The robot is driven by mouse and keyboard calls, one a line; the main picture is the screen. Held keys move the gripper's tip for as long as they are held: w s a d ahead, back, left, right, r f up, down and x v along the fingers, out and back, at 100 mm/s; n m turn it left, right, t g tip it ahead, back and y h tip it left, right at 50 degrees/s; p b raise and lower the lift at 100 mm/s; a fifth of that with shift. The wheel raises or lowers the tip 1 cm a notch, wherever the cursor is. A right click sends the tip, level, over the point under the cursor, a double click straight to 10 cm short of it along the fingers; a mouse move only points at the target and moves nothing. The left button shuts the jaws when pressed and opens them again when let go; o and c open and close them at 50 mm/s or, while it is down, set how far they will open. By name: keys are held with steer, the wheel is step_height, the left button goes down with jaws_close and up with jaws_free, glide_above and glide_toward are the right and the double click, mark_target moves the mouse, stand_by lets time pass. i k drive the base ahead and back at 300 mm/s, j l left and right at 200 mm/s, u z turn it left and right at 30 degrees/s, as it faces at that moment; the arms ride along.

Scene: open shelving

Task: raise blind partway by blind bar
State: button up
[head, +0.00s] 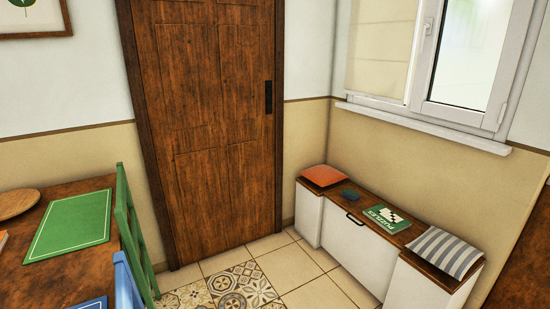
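A beige blind (384,45) with horizontal folds hangs over the left pane of the window at the upper right. It reaches down close to the white sill (425,122), and its top is cut off by the picture's upper edge. I cannot clearly make out the blind bar at its lower edge. The right window sash (467,55) has a white frame and a bright pane with no blind visible over it. My gripper is not in view.
A low white bench (355,245) with cushions and a puzzle box (388,219) stands below the window. A wooden door (205,120) is at centre. A table with a green mat (72,224) and chairs is left. Tiled floor (292,266) between is clear.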

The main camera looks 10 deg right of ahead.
mark_target(384, 81)
steer(key=i, duration=3.5)
